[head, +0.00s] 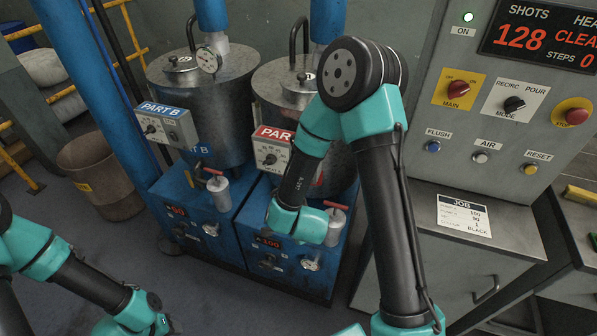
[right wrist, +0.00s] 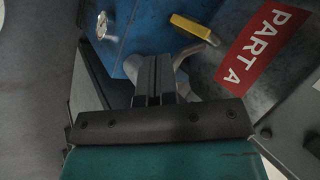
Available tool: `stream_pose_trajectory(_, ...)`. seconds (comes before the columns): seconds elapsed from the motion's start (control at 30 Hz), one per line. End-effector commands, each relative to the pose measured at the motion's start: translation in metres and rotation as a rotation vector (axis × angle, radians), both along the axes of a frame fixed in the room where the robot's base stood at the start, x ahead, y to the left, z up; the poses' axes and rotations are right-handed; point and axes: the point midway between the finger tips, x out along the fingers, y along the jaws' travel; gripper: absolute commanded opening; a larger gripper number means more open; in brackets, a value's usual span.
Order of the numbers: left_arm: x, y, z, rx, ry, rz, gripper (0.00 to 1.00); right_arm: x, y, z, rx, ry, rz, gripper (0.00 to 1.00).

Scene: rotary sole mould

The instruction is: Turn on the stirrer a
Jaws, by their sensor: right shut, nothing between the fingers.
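The part A tank (head: 275,90) stands in the middle of the head view. Its grey control box (head: 268,157) has a red PART A label and a dark knob; my right arm covers its right side. No part is visibly marked as a stirrer. In the right wrist view, a red PART A label (right wrist: 264,45) shows on the grey tank. My right gripper (right wrist: 155,62) is shut and empty, close to a metal spout with a yellow handle (right wrist: 193,28); I cannot tell whether they touch. In the head view its fingers are hidden. My left gripper is out of view.
The part B tank (head: 200,100) with its similar control box (head: 170,126) stands to the left. Blue cabinets (head: 195,215) sit below the tanks. A grey control panel (head: 510,120) with knobs and buttons rises at the right. A brown bin (head: 100,175) stands at the left.

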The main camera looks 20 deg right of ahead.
Motion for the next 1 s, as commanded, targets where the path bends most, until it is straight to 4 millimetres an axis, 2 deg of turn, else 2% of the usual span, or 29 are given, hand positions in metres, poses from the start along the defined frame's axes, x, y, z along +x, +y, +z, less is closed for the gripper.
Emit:
stream_pose_trajectory(0.2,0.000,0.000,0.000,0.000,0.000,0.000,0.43,0.016,0.007,0.045,0.141,-0.145,-0.375,0.00)
stream_pose_trajectory(0.47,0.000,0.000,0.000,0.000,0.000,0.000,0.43,0.020,0.015,0.097,0.357,-0.331,-0.805,0.00)
stream_pose_trajectory(0.73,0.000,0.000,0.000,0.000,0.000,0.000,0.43,0.010,0.027,0.149,0.623,-0.532,-1.220,0.00)
stream_pose_trajectory(1.0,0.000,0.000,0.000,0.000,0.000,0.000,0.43,-0.012,0.041,0.194,0.901,-0.723,-1.589,0.00)
